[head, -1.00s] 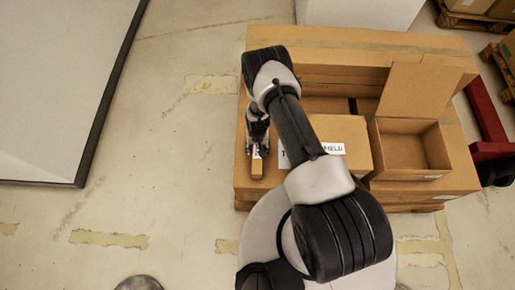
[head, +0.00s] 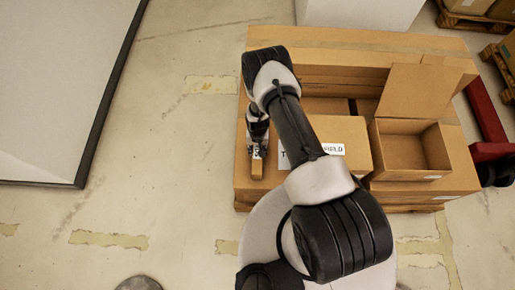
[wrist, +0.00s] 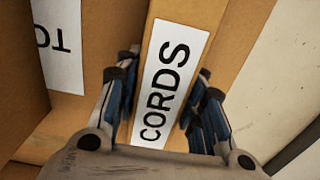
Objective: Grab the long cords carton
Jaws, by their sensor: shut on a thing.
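The long cords carton (wrist: 174,75) is a narrow brown box with a white label reading "CORDS" in the wrist view. In the head view its near end (head: 257,169) shows at the left edge of the stacked boxes. My gripper (wrist: 165,105) has its fingers on both sides of the carton and is shut on it. In the head view my gripper (head: 257,147) is over the carton, and my arm hides part of the boxes behind it. I cannot tell whether the carton is lifted.
A larger labelled box (head: 348,136) stands right of the carton, its label partly hidden by my arm. An open box (head: 407,153) with a raised flap is farther right. A red pallet jack (head: 487,130) stands at the right. Bare floor (head: 170,150) lies to the left.

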